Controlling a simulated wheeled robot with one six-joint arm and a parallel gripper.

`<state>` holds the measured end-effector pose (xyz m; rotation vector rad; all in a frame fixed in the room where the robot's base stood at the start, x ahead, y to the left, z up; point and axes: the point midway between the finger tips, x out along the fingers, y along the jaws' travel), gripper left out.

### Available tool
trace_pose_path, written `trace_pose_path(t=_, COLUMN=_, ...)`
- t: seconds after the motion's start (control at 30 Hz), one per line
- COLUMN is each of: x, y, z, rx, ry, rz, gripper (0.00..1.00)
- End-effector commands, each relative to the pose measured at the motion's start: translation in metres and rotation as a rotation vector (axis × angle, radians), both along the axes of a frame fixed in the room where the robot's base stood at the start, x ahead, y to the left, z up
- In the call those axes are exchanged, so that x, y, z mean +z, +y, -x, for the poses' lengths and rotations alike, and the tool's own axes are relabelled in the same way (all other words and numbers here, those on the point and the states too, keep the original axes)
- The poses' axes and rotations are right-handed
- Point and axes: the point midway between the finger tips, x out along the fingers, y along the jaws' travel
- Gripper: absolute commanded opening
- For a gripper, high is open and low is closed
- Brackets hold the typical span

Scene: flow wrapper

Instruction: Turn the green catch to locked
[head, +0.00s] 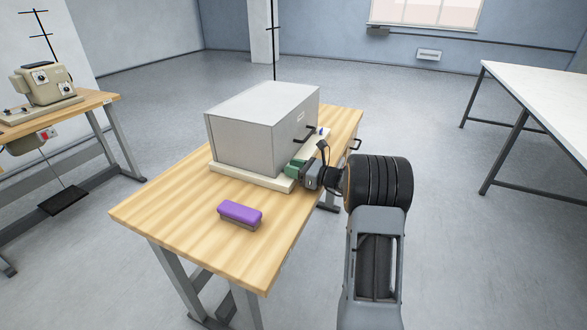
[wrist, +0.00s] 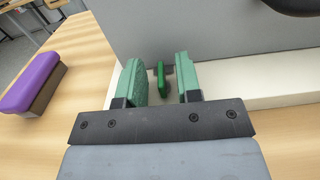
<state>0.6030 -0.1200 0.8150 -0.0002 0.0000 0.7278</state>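The green catch (wrist: 161,78) shows in the wrist view as a small narrow tab close to the foot of the grey cover's front face. My gripper (wrist: 159,84) is open, with one green-padded finger on each side of the catch. Gaps show between the catch and both fingers, so they look apart from it. In the head view my gripper (head: 297,169) is at the front right corner of the grey cover (head: 243,147), just above the cream base (head: 230,177). The catch cannot be made out there behind my gripper.
A purple-topped block (head: 240,213) lies on the wooden table (head: 175,215), left of my gripper. A black handle (head: 300,138) sticks out of the cover's front above my gripper. A small blue part (head: 321,131) is beyond it. The table's left part is clear.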

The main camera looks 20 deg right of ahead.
Motion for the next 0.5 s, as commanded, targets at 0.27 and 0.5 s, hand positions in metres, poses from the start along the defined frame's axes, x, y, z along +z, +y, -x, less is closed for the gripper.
trace_pose_path(t=0.27, x=0.001, y=-0.024, z=0.026, rx=-0.004, ry=0.001, rz=-0.001, gripper=0.32)
trace_pose_path(t=0.5, x=0.001, y=-0.057, z=0.063, rx=-0.005, ry=0.000, rz=0.000, gripper=0.32)
